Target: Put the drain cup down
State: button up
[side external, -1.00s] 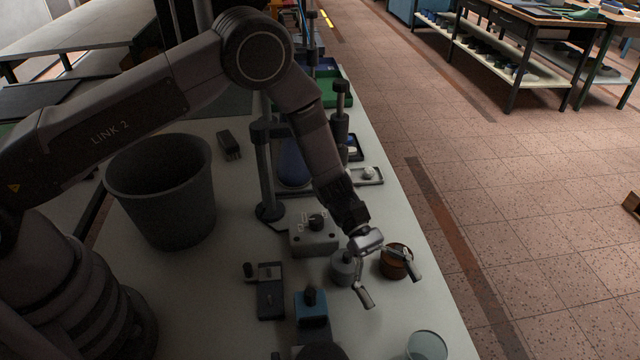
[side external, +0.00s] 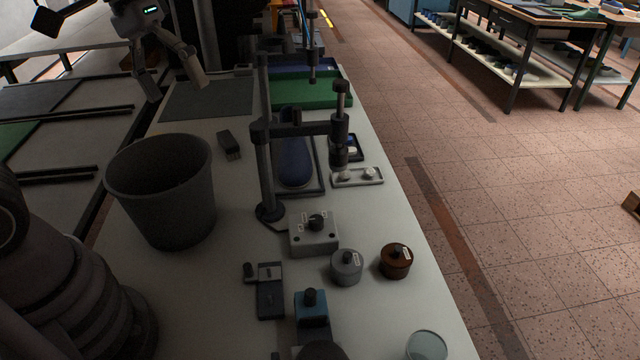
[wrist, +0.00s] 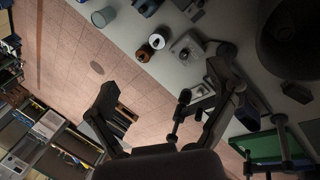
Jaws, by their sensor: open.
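No label lets me tell for sure which vessel is the drain cup. A clear, open-topped cup (side external: 427,345) stands upright at the near right of the bench; it also shows at the top left of the wrist view (wrist: 103,17). A grey lidded pot (side external: 346,267) and a brown lidded pot (side external: 396,261) stand side by side, apart, behind it; the brown pot also shows in the wrist view (wrist: 145,52). My gripper (side external: 177,90) is high at the upper left, far from all three, with its fingers spread and nothing between them (wrist: 163,85).
A large dark bin (side external: 162,190) stands at the left of the bench (side external: 410,310). A post stand (side external: 265,165) with a side arm rises mid-bench, behind a grey box with a knob (side external: 314,235). A green tray (side external: 308,92) lies farther back. Tiled floor is open to the right.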

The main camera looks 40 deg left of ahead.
jog(key=s+a+r+m+t+y, duration=0.2)
jog(key=s+a+t+y, duration=0.2)
jog(key=s+a, duration=0.4)
jog(key=shift+s+a, duration=0.15)
jog(key=shift+a, duration=0.35)
dwell(0.5)
